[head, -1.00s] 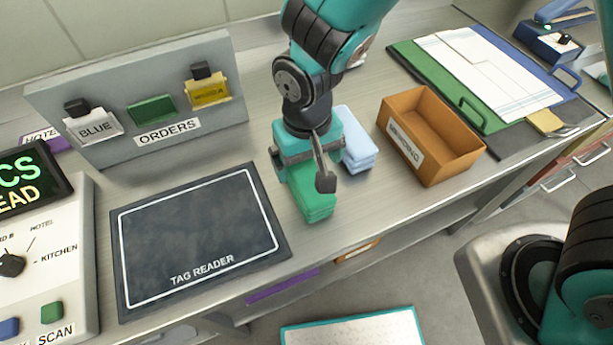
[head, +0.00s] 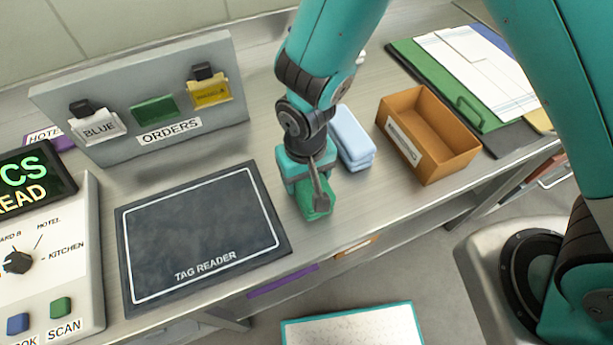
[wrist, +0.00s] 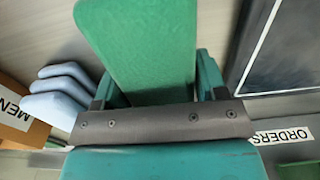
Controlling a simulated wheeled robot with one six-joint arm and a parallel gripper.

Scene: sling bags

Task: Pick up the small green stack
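The small green stack (head: 316,205) stands on the steel counter, right of the dark tag reader mat. My gripper (head: 308,185) points down over it and covers most of it in the head view. In the wrist view the green stack (wrist: 150,45) lies between the two fingers of my gripper (wrist: 158,88), with a finger against each side, so the gripper looks shut on it. I cannot see any clear gap under the stack. The stack's underside and far side are hidden.
A light blue stack (head: 352,140) lies close right of my gripper. An orange bin (head: 428,140) stands further right. The tag reader (head: 203,235) is on the left, with the grey orders rack (head: 140,95) behind it. The counter's front edge is near.

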